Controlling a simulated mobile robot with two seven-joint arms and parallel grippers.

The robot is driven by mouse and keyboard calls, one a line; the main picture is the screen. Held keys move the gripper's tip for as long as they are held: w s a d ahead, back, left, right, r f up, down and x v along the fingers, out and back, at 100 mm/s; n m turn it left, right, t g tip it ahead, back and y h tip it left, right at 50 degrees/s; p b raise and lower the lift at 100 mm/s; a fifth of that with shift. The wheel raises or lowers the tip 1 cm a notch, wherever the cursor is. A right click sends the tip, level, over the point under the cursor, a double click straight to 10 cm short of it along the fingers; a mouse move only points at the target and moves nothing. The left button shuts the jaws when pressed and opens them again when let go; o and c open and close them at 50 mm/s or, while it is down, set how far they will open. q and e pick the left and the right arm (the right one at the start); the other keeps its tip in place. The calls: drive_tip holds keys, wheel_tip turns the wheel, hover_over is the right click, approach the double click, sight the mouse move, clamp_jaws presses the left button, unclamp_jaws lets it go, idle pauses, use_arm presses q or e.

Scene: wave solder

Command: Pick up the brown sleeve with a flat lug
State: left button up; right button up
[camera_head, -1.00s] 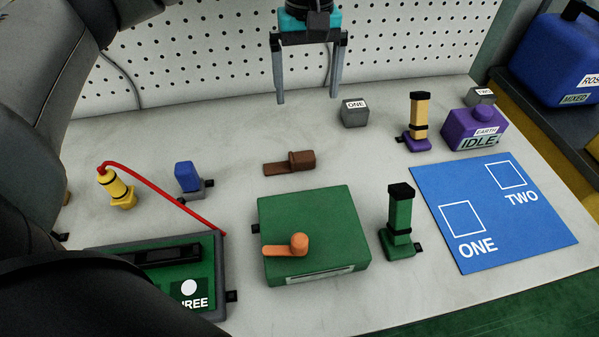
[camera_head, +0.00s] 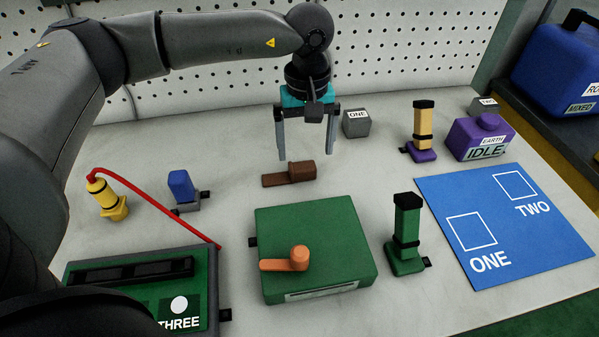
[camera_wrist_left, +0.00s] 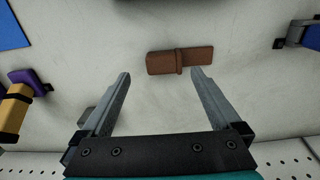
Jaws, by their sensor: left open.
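The brown sleeve with a flat lug (camera_head: 302,171) lies on its side on the white bench, behind the green box. Its lug points left in the head view. In the left wrist view the sleeve (camera_wrist_left: 163,63) lies just beyond the fingertips, with the lug to the right. My left gripper (camera_head: 305,157) points down above and slightly behind the sleeve. Its two fingers are apart with nothing between them; the left wrist view shows the same open fingers (camera_wrist_left: 160,72). My right gripper is in neither view.
A green box (camera_head: 335,225) with an orange lugged piece (camera_head: 298,258) stands in front of the sleeve. A grey block marked ONE (camera_head: 356,124) stands to the right. A blue switch-like piece (camera_head: 182,186) stands left, a green post (camera_head: 406,230) front right. The bench around the sleeve is clear.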

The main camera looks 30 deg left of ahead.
sight(304, 165)
use_arm(q)
drive_tip(key=shift+a+f+b, duration=0.15)
drive_tip(key=shift+f+b, duration=0.45)
drive_tip(key=shift+f, duration=1.65)
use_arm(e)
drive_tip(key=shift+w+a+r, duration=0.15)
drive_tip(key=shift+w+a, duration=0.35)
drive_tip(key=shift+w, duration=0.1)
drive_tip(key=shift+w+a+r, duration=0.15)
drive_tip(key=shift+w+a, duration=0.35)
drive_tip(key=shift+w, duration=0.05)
use_arm(q)
clamp_jaws()
